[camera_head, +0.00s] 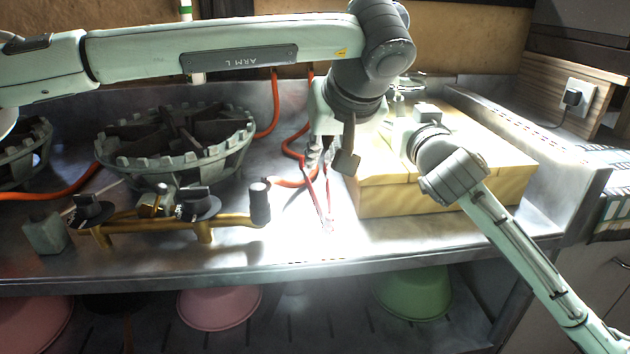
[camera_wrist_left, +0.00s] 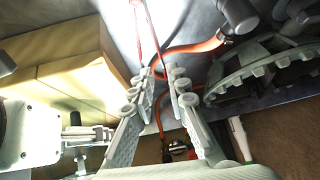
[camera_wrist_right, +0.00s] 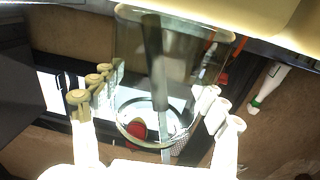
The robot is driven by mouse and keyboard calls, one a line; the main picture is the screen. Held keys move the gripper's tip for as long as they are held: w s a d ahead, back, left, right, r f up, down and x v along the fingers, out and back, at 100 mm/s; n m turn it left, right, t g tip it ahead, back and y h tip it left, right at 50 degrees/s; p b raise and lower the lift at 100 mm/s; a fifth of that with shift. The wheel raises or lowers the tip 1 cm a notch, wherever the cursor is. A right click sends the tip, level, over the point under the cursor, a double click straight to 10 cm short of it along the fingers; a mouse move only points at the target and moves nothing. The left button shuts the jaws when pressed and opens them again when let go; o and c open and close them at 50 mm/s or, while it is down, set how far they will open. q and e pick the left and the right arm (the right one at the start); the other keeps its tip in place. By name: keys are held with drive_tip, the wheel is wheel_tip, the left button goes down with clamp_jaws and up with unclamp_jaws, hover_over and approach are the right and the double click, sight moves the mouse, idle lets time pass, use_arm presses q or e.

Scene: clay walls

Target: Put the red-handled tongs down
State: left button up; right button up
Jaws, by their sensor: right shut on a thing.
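The red-handled tongs (camera_head: 325,195) point down from my left gripper (camera_head: 325,150) over the steel counter, left of the pale yellow block. In the left wrist view (camera_wrist_left: 162,75) its fingers stand part way apart. The two thin red legs of the tongs (camera_wrist_left: 152,22) run from the fingertips and draw together away from me. I cannot tell whether the fingers press on them or whether the far end touches the counter. My right gripper (camera_wrist_right: 158,88) is shut on a clear glass vessel (camera_wrist_right: 190,35), one finger on each side. A dark-handled thing shows in or through the glass.
A large burner (camera_head: 175,150) and a brass pipe with black knobs (camera_head: 150,220) stand left of the tongs. An orange hose (camera_head: 290,183) runs close behind them. The yellow block (camera_head: 385,195) lies to the right. The counter in front (camera_head: 300,248) is bare.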

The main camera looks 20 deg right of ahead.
sight(311, 184)
use_arm(q)
drive_tip(key=shift+m+g+y, duration=0.3)
drive_tip(key=shift+g+y, duration=0.1)
drive_tip(key=shift+g, duration=0.1)
drive_tip(key=x, duration=0.7)
drive_tip(key=w+d+x, duration=0.1)
drive_tip(key=x, duration=0.3)
drive_tip(key=shift+w+d+r, duration=0.1)
drive_tip(key=shift+r, duration=0.05)
drive_tip(key=shift+c, duration=0.4)
clamp_jaws()
